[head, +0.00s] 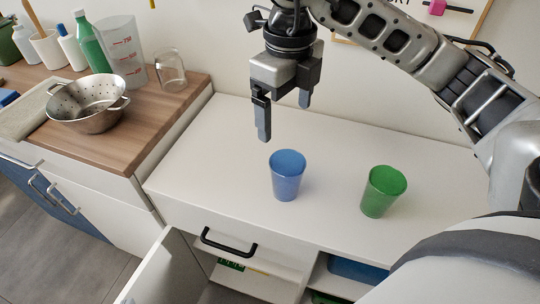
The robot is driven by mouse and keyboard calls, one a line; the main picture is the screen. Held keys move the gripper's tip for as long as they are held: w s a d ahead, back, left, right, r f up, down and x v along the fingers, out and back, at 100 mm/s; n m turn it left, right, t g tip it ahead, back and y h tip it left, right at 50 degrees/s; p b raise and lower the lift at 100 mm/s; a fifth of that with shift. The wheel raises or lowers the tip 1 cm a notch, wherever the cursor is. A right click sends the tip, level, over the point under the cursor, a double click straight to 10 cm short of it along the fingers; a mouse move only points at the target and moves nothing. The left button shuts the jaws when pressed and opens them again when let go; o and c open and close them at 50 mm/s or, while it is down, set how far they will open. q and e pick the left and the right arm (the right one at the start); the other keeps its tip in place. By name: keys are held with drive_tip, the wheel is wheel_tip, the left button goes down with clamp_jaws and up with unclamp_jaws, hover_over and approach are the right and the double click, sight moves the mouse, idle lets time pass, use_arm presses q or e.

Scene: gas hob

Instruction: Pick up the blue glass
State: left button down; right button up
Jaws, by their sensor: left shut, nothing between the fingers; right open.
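The blue glass (287,176) stands upright on the white worktop. A green glass (383,191) stands upright to its right, apart from it. My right gripper (284,121), on the arm that comes in from the right, points down above and behind the blue glass. Its two fingers are apart, with nothing between them, and it does not touch the glass. My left gripper is not in view.
A wooden counter (165,108) on the left holds a metal colander (88,103), a clear glass (171,71), a measuring jug (122,50) and bottles. An open cabinet door (165,270) and a black handle (229,242) are at the front. The worktop around the blue glass is clear.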

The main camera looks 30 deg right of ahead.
sight(287, 153)
drive_tip(key=f, duration=0.3)
drive_tip(key=s+f+b, duration=0.1)
drive_tip(key=f, duration=0.5)
drive_tip(key=shift+s+f, duration=0.15)
drive_tip(key=f, duration=0.3)
drive_tip(key=s+f, duration=0.1)
drive_tip(key=f, duration=0.1)
drive_tip(key=shift+a+f, duration=0.1)
drive_tip(key=shift+a, duration=0.15)
drive_tip(key=shift+f, duration=0.2)
use_arm(q)
drive_tip(key=shift+s+d+f, duration=0.1)
drive_tip(key=shift+s+f, duration=0.25)
drive_tip(key=shift+s, duration=0.2)
drive_tip(key=shift+s+d+f, duration=0.1)
drive_tip(key=shift+s+f, duration=0.2)
drive_tip(key=shift+s, duration=0.25)
use_arm(e)
drive_tip(key=c, duration=1.2)
